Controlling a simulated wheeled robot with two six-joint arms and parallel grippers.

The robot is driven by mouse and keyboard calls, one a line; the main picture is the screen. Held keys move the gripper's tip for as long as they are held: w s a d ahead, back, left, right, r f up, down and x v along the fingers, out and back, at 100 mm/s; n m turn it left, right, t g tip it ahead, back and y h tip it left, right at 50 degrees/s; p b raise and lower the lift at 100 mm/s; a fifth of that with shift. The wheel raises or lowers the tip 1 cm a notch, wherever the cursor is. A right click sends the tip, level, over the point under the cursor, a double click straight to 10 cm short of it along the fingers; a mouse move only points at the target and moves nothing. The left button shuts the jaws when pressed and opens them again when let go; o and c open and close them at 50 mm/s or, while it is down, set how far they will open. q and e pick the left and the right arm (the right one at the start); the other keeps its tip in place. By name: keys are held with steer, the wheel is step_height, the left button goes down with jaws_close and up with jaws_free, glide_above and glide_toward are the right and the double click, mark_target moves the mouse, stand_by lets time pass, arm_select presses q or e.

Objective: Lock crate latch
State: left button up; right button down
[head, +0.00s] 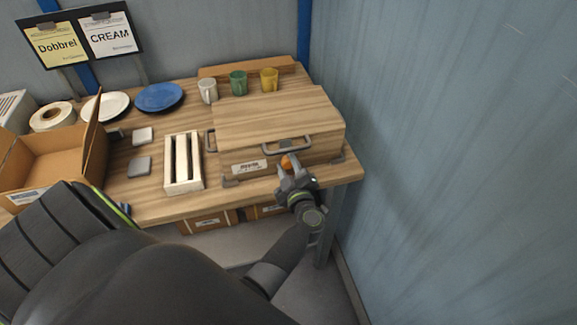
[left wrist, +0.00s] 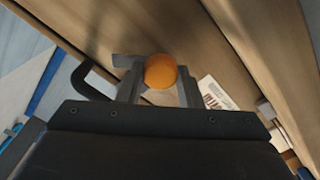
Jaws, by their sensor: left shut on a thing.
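The wooden crate (head: 300,153) stands at the right end of the table. Its lid (head: 270,110) lies over the top and looks closed. A grey handle (head: 288,145) is on the front, and it shows as a dark loop in the left wrist view (left wrist: 88,84). The orange latch knob (head: 287,162) sits on the crate front below the handle. My left gripper (head: 290,173) reaches it from the front and is shut on the knob. In the left wrist view the orange knob (left wrist: 160,70) is between the fingertips. My right gripper is not in view.
A white slotted rack (head: 183,163) stands left of the crate. Mugs (head: 238,83) stand behind it, and a blue plate (head: 159,97) lies farther left. An open cardboard box (head: 50,157) is at the far left. A wall (head: 450,150) is close on the right.

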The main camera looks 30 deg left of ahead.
arm_select(q)
steer(key=n+b, duration=0.1)
steer(key=n, duration=0.4)
steer(key=shift+f+n, duration=0.15)
steer(key=shift+n, duration=0.15)
steer(key=shift+n+b, duration=1.1)
steer(key=shift+n, duration=1)
steer(key=o, duration=0.9)
